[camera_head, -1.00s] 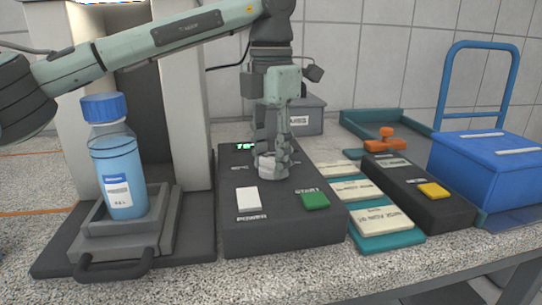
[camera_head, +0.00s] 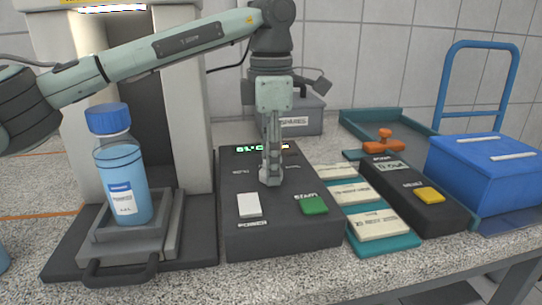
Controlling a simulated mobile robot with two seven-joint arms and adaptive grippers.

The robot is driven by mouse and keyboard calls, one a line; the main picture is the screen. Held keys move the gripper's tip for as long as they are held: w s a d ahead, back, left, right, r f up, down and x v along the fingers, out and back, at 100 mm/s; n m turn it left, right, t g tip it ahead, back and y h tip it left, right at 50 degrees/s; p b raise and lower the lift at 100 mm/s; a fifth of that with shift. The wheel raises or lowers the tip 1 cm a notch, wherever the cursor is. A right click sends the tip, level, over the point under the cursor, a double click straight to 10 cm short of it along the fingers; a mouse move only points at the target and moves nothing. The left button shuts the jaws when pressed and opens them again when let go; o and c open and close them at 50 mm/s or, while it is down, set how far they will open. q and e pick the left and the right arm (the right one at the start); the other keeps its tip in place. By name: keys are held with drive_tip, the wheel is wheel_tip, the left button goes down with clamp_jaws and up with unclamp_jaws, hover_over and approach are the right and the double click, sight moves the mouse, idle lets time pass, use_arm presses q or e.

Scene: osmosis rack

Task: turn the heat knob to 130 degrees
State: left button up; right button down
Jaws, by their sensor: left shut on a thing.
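The dark control box (camera_head: 290,232) stands in the middle of the table, with a white POWER button (camera_head: 249,205) and a green START button (camera_head: 314,205). A green-lit display (camera_head: 247,149) shows at its back, partly behind my gripper, and I cannot read its value. My left gripper (camera_head: 270,176) points down onto the top of the box, seen nearly edge-on. It is shut on the heat knob, which the fingers almost wholly hide. The knob's angle cannot be told. My right gripper is not in view.
A blue-capped bottle (camera_head: 122,182) stands on a grey sliding tray (camera_head: 127,268) at left. Labelled cards on a teal tray (camera_head: 388,243), a second dark box (camera_head: 414,198) with a yellow button, and a blue crate (camera_head: 487,172) lie at right. A grey bin stands behind.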

use_arm(q)
drive_tip(key=shift+m, duration=1.2)
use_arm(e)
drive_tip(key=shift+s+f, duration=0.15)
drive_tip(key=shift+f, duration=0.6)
use_arm(q)
drive_tip(key=shift+p, duration=0.3)
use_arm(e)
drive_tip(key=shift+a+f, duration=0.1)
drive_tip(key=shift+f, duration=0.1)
use_arm(q)
drive_tip(key=o, duration=1.2)
drive_tip(key=shift+c, duration=0.2)
drive_tip(key=shift+r, duration=0.2)
wheel_tip(320, 180, up, 12)
drive_tip(key=shift+f, duration=0.15)
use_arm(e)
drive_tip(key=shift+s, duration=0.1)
